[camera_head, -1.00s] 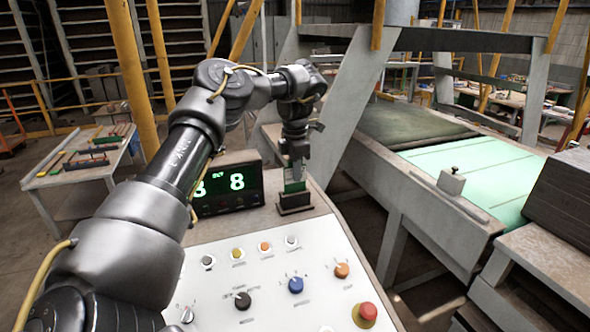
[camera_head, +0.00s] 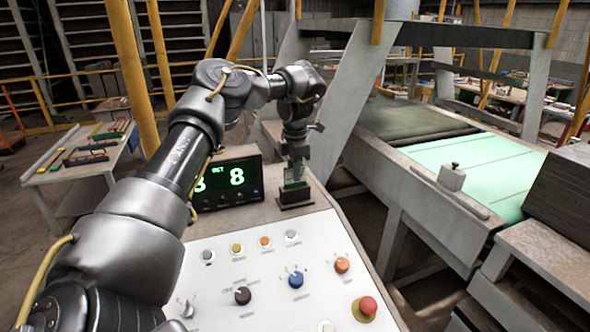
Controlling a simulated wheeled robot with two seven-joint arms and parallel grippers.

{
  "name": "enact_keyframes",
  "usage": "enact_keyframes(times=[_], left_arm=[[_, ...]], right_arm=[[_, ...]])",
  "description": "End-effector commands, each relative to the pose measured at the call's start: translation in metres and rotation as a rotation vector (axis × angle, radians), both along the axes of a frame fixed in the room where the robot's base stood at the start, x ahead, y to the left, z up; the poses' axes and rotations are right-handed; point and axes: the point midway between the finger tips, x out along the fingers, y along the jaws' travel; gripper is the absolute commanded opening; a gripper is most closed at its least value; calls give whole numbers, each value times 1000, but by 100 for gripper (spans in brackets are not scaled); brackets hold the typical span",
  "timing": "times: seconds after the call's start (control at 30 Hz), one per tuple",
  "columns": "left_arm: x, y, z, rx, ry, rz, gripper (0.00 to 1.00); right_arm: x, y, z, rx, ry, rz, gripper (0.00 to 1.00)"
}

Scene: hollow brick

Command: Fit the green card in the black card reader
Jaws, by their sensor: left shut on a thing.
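The green card (camera_head: 290,182) stands upright at the black card reader (camera_head: 295,196), at the back right of the control panel. My left gripper (camera_head: 293,174) is above the reader, pointing down and shut on the card's upper part. The card's lower edge is at the top of the reader; how deep it sits in the slot is too small to tell. My right gripper is not in view.
A black display with green digits (camera_head: 227,186) stands just left of the reader. The white panel (camera_head: 265,262) in front carries several knobs and a red button (camera_head: 367,306). A conveyor (camera_head: 470,160) runs at the right. A side table (camera_head: 75,160) is at the left.

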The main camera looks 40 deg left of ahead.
Motion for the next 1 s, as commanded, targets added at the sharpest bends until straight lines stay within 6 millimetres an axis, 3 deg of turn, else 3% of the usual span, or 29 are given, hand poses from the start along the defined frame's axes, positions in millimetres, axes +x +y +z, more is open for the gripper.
enact_keyframes(times=[0.4,0.43,0.6,0.87,1.0], left_arm=[[0,0,-8,-1,0,-1,0],[0,0,-8,-1,0,-1,17],[0,0,-7,0,-1,0,39],[0,0,-7,0,-1,0,41],[1,0,2,1,-3,-1,41]], right_arm=[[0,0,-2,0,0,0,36],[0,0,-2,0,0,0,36],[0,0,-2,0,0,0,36],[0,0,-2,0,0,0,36],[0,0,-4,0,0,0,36]])
